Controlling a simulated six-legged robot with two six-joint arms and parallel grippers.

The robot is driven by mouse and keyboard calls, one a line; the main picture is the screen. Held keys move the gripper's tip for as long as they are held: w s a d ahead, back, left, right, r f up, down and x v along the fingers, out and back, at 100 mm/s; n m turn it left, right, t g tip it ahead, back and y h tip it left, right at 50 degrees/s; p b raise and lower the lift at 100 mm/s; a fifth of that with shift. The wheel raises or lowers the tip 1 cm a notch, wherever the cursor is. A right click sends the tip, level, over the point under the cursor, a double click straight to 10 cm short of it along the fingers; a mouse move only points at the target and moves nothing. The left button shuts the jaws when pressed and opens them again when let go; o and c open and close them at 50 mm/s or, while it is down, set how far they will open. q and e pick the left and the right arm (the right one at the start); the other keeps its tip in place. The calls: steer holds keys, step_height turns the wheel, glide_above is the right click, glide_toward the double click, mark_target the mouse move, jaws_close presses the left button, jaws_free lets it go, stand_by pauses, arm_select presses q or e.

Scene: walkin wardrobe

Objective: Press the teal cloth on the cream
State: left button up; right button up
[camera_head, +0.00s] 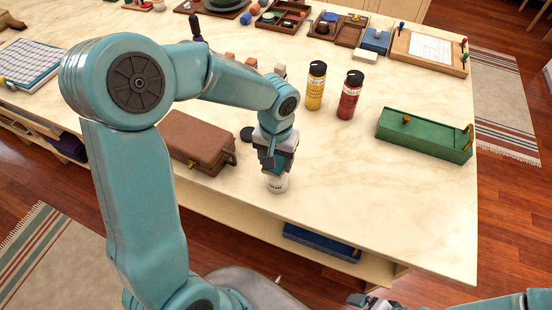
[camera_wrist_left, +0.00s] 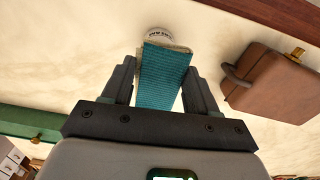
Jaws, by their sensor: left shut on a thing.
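My left gripper (camera_head: 274,166) is shut on the teal cloth (camera_wrist_left: 164,75), a folded ribbed piece with a pale edge. The cloth hangs from the fingers and shows as a small teal patch in the head view. A small white jar (camera_head: 277,184) with dark lettering stands right below it near the table's front edge. In the wrist view the cloth's end overlaps the jar (camera_wrist_left: 158,33); I cannot tell whether they touch. The cream inside the jar is hidden. My right gripper (camera_head: 372,301) is low at the bottom edge, its fingers unclear.
A black lid (camera_head: 247,134) lies behind the jar. A brown case (camera_head: 196,140) is to the left. A yellow bottle (camera_head: 316,87) and a red bottle (camera_head: 349,96) stand behind right. A green box (camera_head: 424,135) is at the right. The marble tabletop (camera_head: 365,200) is clear at front right.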

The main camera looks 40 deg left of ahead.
arm_select(q)
steer(key=shift+r+p, duration=1.65)
steer(key=shift+r, duration=1.05)
arm_select(e)
step_height(320, 180, up, 4)
steer(key=shift+f, duration=0.1)
steer(key=c, duration=0.5)
steer(key=shift+s, duration=0.1)
steer(key=c, duration=0.5)
arm_select(q)
steer(key=w+d+m, duration=0.3)
steer(key=w+d, duration=0.1)
steer(key=d, duration=0.2)
steer(key=shift+w+d+f, duration=0.3)
steer(key=shift+w+f, duration=0.05)
steer(key=shift+f, duration=0.05)
arm_select(e)
steer(key=shift+c, duration=0.2)
